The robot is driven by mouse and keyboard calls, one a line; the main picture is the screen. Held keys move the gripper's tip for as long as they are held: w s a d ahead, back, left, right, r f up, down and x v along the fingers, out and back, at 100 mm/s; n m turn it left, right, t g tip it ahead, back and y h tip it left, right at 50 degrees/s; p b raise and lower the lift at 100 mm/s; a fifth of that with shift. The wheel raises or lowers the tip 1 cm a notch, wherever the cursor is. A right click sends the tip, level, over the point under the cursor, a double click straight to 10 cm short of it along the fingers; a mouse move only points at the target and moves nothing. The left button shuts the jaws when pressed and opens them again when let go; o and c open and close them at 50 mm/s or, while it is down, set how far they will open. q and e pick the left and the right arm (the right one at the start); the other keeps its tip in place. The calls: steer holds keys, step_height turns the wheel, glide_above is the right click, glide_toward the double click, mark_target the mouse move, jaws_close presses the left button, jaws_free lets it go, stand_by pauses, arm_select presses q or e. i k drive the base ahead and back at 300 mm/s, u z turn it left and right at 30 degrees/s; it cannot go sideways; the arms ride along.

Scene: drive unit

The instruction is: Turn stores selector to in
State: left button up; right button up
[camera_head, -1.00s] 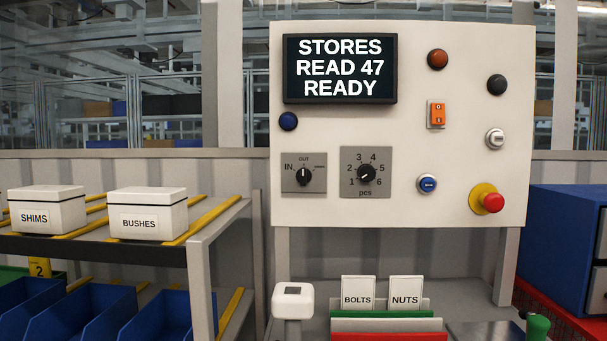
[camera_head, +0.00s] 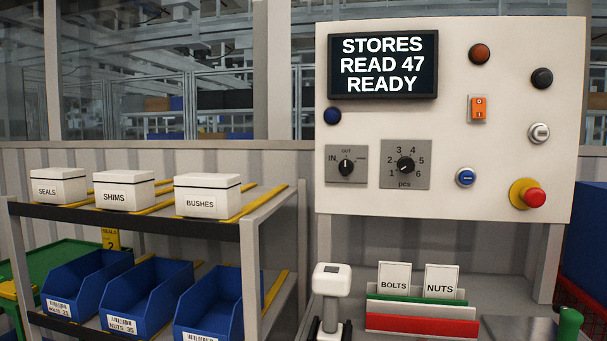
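The stores selector (camera_head: 346,167) is a black rotary knob on a small grey plate, low on the left of the pale control panel (camera_head: 450,150). The knob's pointer stands upright, toward OUT. The panel's screen (camera_head: 382,65) reads "STORES READ 47 READY". Neither of my grippers is in view, and nothing touches the selector.
A pcs dial (camera_head: 405,165) sits right of the selector, and a blue button (camera_head: 332,116) above it. A red emergency stop (camera_head: 534,197) juts out lower right. A white device on a stand (camera_head: 331,280) and card holders (camera_head: 420,325) stand below. A shelf rack (camera_head: 150,230) is left.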

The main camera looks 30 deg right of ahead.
mark_target(346, 166)
steer(key=u, duration=2.75)
steer(key=i, duration=0.1)
steer(key=z, duration=2.8)
steer(key=i, duration=0.85)
steer(key=z, duration=0.9)
